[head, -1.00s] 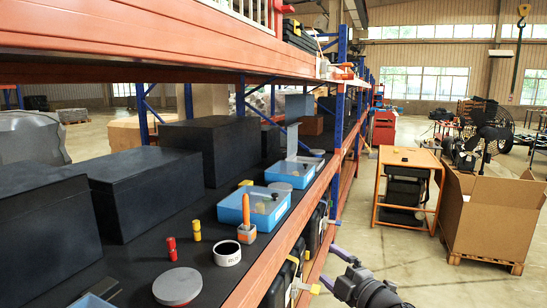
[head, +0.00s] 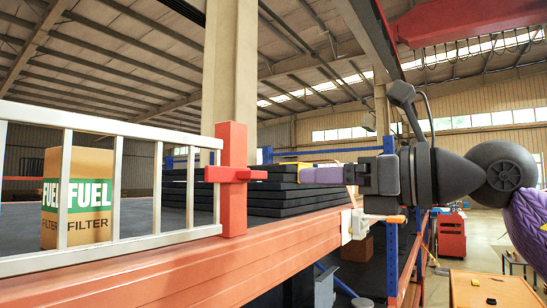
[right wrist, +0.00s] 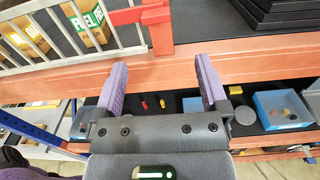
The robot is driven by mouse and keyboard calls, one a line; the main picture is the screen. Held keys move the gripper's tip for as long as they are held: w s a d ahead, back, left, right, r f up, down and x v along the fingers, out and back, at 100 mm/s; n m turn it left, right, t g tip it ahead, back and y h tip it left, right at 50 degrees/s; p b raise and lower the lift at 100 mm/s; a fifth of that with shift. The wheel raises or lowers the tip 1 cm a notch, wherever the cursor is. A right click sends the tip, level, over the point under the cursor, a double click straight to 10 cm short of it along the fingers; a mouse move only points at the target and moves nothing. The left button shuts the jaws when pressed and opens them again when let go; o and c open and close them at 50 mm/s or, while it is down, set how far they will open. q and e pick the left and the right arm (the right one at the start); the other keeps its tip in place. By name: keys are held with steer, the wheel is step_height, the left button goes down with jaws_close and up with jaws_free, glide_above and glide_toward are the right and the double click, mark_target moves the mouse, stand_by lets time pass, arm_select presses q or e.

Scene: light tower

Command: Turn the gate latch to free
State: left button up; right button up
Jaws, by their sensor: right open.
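The gate is a white barred railing (head: 118,190) along the upper shelf's front edge, ending at a red post (head: 232,145). The red latch (head: 250,175) is a bar lying level across the post. The latch also shows at the top of the right wrist view (right wrist: 135,15). My right gripper (head: 322,175) is to the right of the latch at about its height, apart from it. Its purple fingers stand apart with nothing between them (right wrist: 160,75). In the right wrist view the latch is beyond the fingertips. My left gripper is not in view.
A fuel filter box (head: 90,228) stands behind the bars. Stacked black slabs (head: 270,192) lie right of the post. An orange beam (head: 150,270) edges the shelf. A white and orange fitting (head: 362,222) sits below my gripper. Blue bins (right wrist: 280,110) are on the lower shelf.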

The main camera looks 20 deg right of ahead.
mark_target(260, 172)
steer(key=p+x, duration=0.1)
steer(key=x, duration=0.2)
steer(key=p+x, duration=0.2)
steer(key=x, duration=0.1)
steer(key=r+p+x, duration=0.1)
steer(key=x, duration=0.2)
steer(key=shift+w+a, duration=0.1)
steer(key=shift+a, duration=0.3)
steer(key=c, duration=0.3)
jaws_close()
